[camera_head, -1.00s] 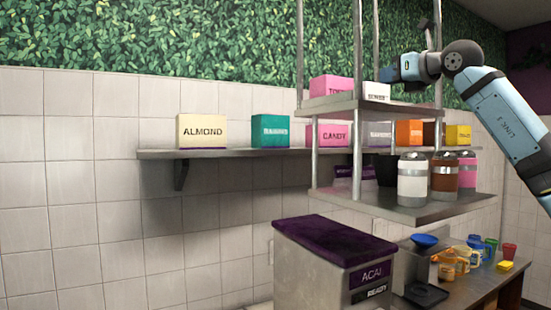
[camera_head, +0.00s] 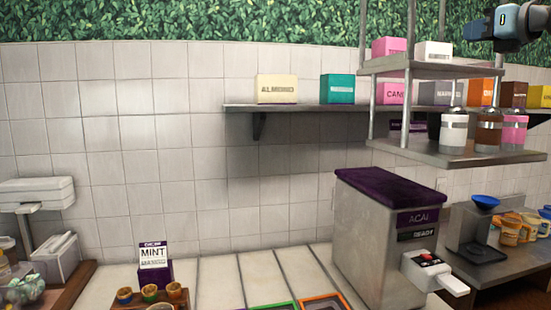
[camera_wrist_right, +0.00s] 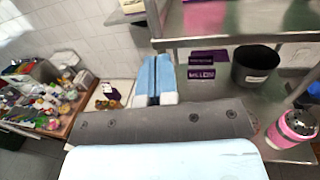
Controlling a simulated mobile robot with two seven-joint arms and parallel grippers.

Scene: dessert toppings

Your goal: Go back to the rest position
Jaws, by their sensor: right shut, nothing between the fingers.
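My right arm (camera_head: 508,24) shows at the top right of the head view, raised in front of the steel shelf rack, and its fingertips cannot be made out there. In the right wrist view my right gripper (camera_wrist_right: 154,74) has its two blue-and-white fingers together with nothing held between them. My left gripper is in neither view.
The steel rack's lower shelf (camera_head: 455,155) holds several bottles. A wall shelf (camera_head: 300,107) carries labelled boxes.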

